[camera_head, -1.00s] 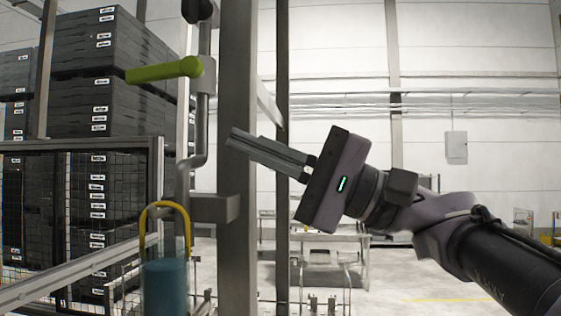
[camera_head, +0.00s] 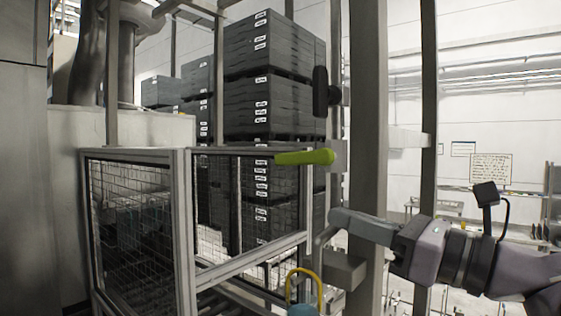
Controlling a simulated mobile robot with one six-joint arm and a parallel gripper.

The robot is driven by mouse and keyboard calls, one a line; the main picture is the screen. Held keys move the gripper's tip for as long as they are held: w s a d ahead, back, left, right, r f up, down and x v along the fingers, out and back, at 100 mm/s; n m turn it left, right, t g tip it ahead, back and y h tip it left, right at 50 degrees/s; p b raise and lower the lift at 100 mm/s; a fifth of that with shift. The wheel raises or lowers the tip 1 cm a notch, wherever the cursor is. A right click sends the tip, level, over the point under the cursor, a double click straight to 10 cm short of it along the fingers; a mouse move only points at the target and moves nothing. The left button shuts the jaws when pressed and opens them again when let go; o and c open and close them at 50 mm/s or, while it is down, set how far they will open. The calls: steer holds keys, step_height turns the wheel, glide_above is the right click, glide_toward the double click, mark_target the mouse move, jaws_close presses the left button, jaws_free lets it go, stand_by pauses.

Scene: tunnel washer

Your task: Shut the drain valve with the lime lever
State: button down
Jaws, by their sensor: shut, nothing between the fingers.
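The lime lever (camera_head: 303,157) sticks out to the left, nearly level, from the valve on a vertical pipe beside a grey post. My gripper (camera_head: 335,222) is below and to the right of the lever's knob end. Its fingers are together and point left, in front of the post in the picture. I see no contact between the fingers and the lever. The valve body is partly hidden behind the lever's right end.
A grey post (camera_head: 367,120) stands right of the lever. A yellow hoop (camera_head: 303,283) over a blue container (camera_head: 301,310) is below. A mesh fence (camera_head: 184,215) and stacked dark crates (camera_head: 262,105) fill the left and back. A dark handle (camera_head: 320,92) is above.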

mark_target(300, 158)
steer(key=p+x, duration=0.1)
steer(key=x, duration=0.6)
steer(key=shift+w+a+r+p, duration=0.15)
steer(key=shift+a+r+p, duration=0.05)
steer(key=shift+a+p, duration=0.15)
steer(key=r, duration=0.1)
steer(key=r+p, duration=0.1)
steer(key=r, duration=0.2)
steer(key=shift+w+a, duration=0.25)
steer(key=shift+w, duration=0.05)
steer(key=shift+f, duration=0.1)
steer(key=shift+a+r+p, duration=0.15)
steer(key=shift+r+p, duration=0.65)
steer(key=shift+p, duration=0.05)
